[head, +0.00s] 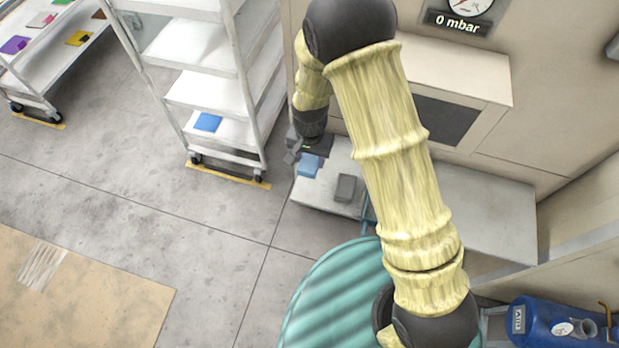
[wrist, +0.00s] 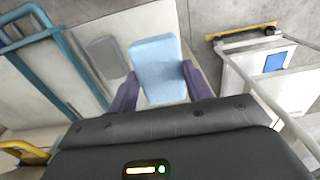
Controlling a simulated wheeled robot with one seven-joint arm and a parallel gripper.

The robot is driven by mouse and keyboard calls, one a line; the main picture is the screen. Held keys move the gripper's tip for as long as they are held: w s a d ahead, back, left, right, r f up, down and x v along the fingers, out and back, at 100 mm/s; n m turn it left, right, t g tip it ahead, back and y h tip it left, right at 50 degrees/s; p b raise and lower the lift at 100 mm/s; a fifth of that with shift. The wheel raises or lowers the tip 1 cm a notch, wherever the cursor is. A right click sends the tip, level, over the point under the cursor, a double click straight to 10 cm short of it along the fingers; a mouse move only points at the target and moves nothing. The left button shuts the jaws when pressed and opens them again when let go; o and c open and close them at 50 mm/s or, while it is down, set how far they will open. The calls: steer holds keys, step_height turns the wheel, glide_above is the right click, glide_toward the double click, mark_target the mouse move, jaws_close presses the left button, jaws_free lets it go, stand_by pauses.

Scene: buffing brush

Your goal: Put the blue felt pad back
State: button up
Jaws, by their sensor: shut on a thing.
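The blue felt pad (head: 309,166) is a light blue block held at the end of my gripper (head: 304,157), over the left end of the pale bench. In the wrist view the pad (wrist: 157,62) sits between the two dark fingers of my gripper (wrist: 158,84), which are shut on its sides. Whether the pad touches the bench cannot be told.
A grey block (head: 346,187) rests on the pale bench (head: 480,205) right of the pad. The white rack (head: 205,92) has posts and stacked shelves around the blue square. Another cart (head: 45,70) with coloured squares stands far left. Open floor (head: 180,215) lies in front of the rack.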

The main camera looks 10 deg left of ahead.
steer(key=shift+w+a+f, duration=0.1)
steer(key=shift+f, duration=2.65)
step_height(320, 180, down, 4)
steer(key=shift+r+p, duration=0.1)
steer(key=shift+p, duration=0.35)
steer(key=shift+w+f, duration=0.15)
steer(key=shift+f, duration=0.2)
steer(key=o, duration=1)
steer(key=shift+s, duration=0.25)
steer(key=shift+o, duration=0.2)
